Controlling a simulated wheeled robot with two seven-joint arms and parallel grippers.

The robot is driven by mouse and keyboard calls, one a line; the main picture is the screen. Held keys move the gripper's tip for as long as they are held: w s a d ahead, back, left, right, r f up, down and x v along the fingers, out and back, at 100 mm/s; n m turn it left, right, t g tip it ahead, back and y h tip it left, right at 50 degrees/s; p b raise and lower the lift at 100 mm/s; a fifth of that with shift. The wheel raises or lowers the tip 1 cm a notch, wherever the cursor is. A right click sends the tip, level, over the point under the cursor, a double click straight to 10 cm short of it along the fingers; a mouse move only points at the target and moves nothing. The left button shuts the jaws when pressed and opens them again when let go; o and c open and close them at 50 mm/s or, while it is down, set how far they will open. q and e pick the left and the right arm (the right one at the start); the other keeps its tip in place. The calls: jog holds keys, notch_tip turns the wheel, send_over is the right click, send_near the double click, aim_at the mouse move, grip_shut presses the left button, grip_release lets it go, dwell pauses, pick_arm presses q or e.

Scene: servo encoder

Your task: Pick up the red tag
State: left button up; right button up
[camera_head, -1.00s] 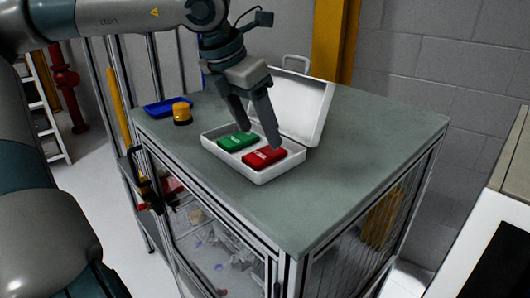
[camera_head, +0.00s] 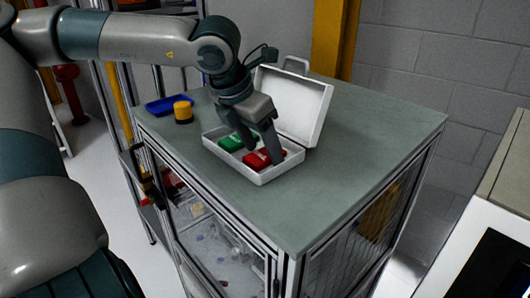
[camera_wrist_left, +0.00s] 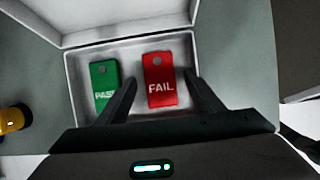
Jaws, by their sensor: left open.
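The red tag (camera_head: 257,160) lies in the right part of the open white case (camera_head: 262,178). In the left wrist view the red tag (camera_wrist_left: 160,80) reads FAIL and lies between my open fingers. The green tag (camera_head: 236,141) lies beside it, to the left, and reads PASS in the left wrist view (camera_wrist_left: 104,84). My left gripper (camera_head: 263,155) is open and low over the red tag, with a finger on either side. It partly hides both tags in the head view. I cannot tell whether the fingers touch the red tag. My right gripper is not in view.
The case's raised lid (camera_head: 305,105) stands behind the tags. A yellow-and-black cylinder (camera_head: 183,112) and a blue tray (camera_head: 166,105) are at the left of the grey cabinet top (camera_head: 365,130). The cabinet top right of the case is clear.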

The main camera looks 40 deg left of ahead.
pick_arm(q)
jog(key=shift+f+b, duration=0.15)
jog(key=shift+b, duration=0.3)
dwell(0.8)
jog(key=c, duration=1.2)
